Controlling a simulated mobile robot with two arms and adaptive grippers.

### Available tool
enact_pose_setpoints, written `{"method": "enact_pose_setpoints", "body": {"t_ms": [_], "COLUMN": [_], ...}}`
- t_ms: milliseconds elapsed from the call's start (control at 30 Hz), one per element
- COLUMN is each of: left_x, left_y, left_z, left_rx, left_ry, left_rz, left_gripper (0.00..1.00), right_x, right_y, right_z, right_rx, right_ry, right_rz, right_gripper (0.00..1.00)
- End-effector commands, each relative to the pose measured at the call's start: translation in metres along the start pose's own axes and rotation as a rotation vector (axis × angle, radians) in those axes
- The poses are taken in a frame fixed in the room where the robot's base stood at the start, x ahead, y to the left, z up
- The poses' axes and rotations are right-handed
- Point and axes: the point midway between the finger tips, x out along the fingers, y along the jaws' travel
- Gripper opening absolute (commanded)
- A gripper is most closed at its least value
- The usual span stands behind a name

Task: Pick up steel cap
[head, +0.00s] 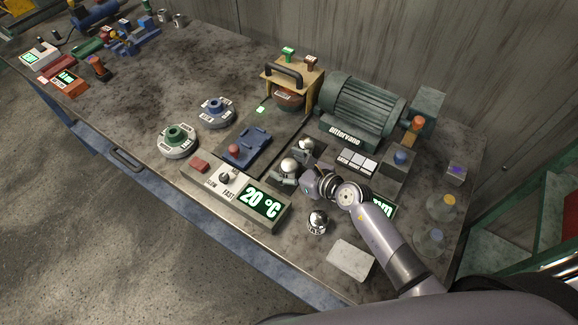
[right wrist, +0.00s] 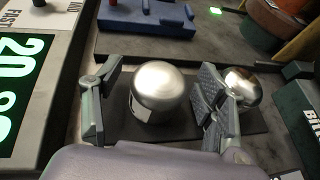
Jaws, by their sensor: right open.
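A round steel cap (head: 289,165) with a dull brushed dome sits on a dark pad in the middle of the bench. In the right wrist view this cap (right wrist: 160,90) stands between the two fingers, with a dark gap on each side. My right gripper (head: 292,181) is open around it and holds nothing. A shinier steel cap (right wrist: 243,86) stands just outside the right finger, partly hidden by it; it also shows in the head view (head: 306,145). Another shiny domed piece (head: 317,222) stands nearer the front edge. My left gripper is not in view.
A control box (head: 227,194) reading 20 °C lies to the left, close to the gripper. A green motor (head: 362,108) stands behind. A pale cloth-like square (head: 350,259) lies in front.

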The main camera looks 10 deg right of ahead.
Motion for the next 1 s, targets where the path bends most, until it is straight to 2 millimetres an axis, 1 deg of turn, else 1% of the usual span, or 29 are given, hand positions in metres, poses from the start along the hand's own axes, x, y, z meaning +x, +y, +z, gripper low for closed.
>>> {"method": "enact_pose_setpoints", "body": {"t_ms": [67, 267, 1000], "left_x": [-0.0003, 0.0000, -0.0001], "left_y": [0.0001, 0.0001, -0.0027], "left_z": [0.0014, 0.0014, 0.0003], "left_rx": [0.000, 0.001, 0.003], "left_ry": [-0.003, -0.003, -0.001], "left_rz": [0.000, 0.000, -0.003], "left_gripper": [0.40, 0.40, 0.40], "right_x": [0.0032, 0.0031, 0.0027], "right_y": [0.0002, 0.0000, -0.0002], "right_z": [-0.0004, -0.0006, -0.0006], "right_rx": [0.000, -0.001, 0.000], "right_ry": [0.001, 0.001, 0.001], "right_rz": [0.000, 0.000, -0.001], "right_gripper": [0.66, 0.65, 0.16]}}
